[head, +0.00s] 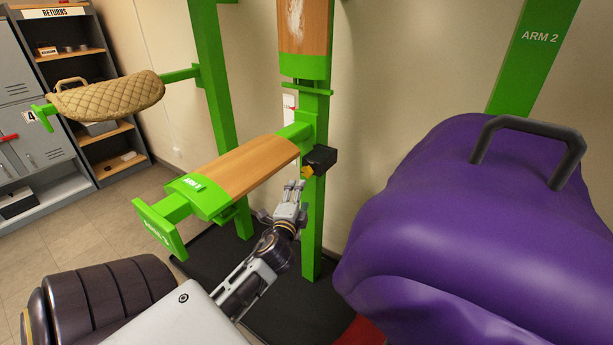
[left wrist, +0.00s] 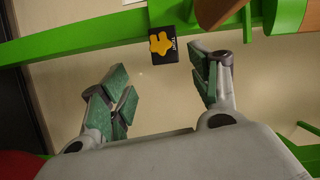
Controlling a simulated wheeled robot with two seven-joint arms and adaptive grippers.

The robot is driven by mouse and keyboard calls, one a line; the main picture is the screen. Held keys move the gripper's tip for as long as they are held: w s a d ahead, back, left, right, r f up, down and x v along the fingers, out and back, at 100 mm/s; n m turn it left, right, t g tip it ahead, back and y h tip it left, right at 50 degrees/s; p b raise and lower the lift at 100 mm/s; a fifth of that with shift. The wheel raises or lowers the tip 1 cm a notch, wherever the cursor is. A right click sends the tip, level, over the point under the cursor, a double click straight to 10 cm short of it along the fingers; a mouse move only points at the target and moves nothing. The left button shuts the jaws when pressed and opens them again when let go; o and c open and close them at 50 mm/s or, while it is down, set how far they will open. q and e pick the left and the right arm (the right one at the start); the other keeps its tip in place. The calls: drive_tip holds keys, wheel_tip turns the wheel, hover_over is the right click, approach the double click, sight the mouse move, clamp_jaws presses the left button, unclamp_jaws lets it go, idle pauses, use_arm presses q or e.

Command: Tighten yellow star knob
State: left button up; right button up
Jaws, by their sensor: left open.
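The yellow star knob (head: 307,171) sits on a black block (head: 322,158) on the green upright, beside the inner end of the wood-topped arm. My left gripper (head: 290,190) is just below the knob in the head view. In the left wrist view its fingers (left wrist: 162,98) are spread wide and empty, with the knob beyond them, apart from both. My right gripper is in neither view.
The green arm with the wooden top (head: 245,168) reaches out left of the upright (head: 313,225). A large purple covered shape with a dark handle (head: 450,220) fills the right side. A tan quilted pad (head: 108,96) rests on another arm. A shelf (head: 75,60) stands at the far left.

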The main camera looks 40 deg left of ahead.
sight(307, 173)
use_arm(q)
drive_tip(key=x, duration=0.8)
drive_tip(key=shift+w+p, duration=0.1)
drive_tip(key=shift+p, duration=0.2)
drive_tip(key=shift+x, duration=1.15)
drive_tip(key=shift+w+a, duration=0.3)
drive_tip(key=shift+w, duration=0.25)
drive_tip(key=shift+w+a, duration=0.2)
drive_tip(key=shift+w, duration=0.2)
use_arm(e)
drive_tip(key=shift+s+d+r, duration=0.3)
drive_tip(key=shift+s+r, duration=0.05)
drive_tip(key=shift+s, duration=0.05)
use_arm(q)
drive_tip(key=shift+c, duration=0.3)
